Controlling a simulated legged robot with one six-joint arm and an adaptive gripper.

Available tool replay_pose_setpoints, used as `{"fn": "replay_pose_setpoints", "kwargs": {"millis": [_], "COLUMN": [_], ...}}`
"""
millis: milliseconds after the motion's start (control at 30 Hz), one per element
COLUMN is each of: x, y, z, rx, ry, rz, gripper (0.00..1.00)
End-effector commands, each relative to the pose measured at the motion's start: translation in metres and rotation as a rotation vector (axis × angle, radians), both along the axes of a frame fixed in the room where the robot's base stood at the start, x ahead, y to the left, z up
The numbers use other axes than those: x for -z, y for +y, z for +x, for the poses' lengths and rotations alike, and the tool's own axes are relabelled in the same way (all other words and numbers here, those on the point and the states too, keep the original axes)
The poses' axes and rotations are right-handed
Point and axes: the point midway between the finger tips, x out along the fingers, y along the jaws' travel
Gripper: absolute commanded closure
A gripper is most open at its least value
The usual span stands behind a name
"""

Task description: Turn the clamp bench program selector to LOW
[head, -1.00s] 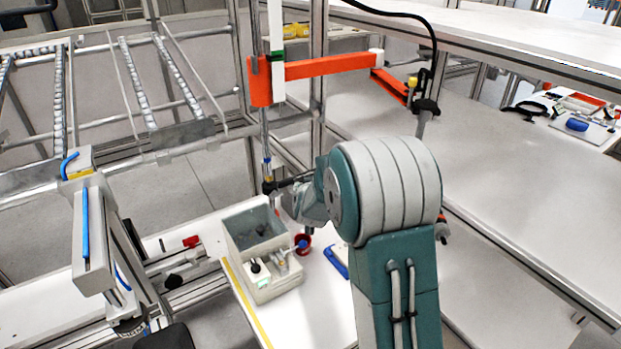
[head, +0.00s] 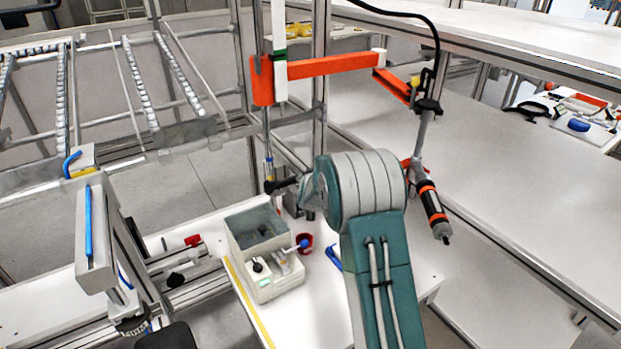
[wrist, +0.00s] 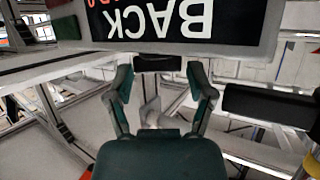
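My gripper (wrist: 160,76) is open in the wrist view, with its two dark green fingers apart and nothing held. In front of it is a black sign (wrist: 180,22) with white letters reading BACK, upside down, and some red lettering partly cut off. A small black block (wrist: 158,62) shows just beyond and between the fingertips, and I cannot tell if it is the selector. No LOW mark can be read. A grey box (head: 262,282) there carries a black knob (head: 258,266); whether this is the program selector is unclear.
A black cylinder (wrist: 268,105) lies right of the fingers. In the head view, an orange swing arm (head: 325,67) stands above, with a hanging orange-and-black tool (head: 433,210) right of my arm.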

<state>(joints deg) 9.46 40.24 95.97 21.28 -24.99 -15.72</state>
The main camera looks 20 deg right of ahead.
Motion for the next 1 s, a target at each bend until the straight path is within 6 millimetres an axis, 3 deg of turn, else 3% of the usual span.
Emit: {"fn": "replay_pose_setpoints", "kwargs": {"millis": [33,67,367,1000], "x": [0.0001,0.0003,0.0002,-0.0017], "y": [0.0004,0.0004,0.0012,0.0062], "z": [0.0002,0.0003,0.0017,0.005], "rx": [-0.001,-0.001,0.014,0.231], "ry": [0.001,0.001,-0.003,-0.008], "rz": [0.0,0.0,0.0,-0.001], "gripper": [0.73,0.85,0.85,0.85]}}
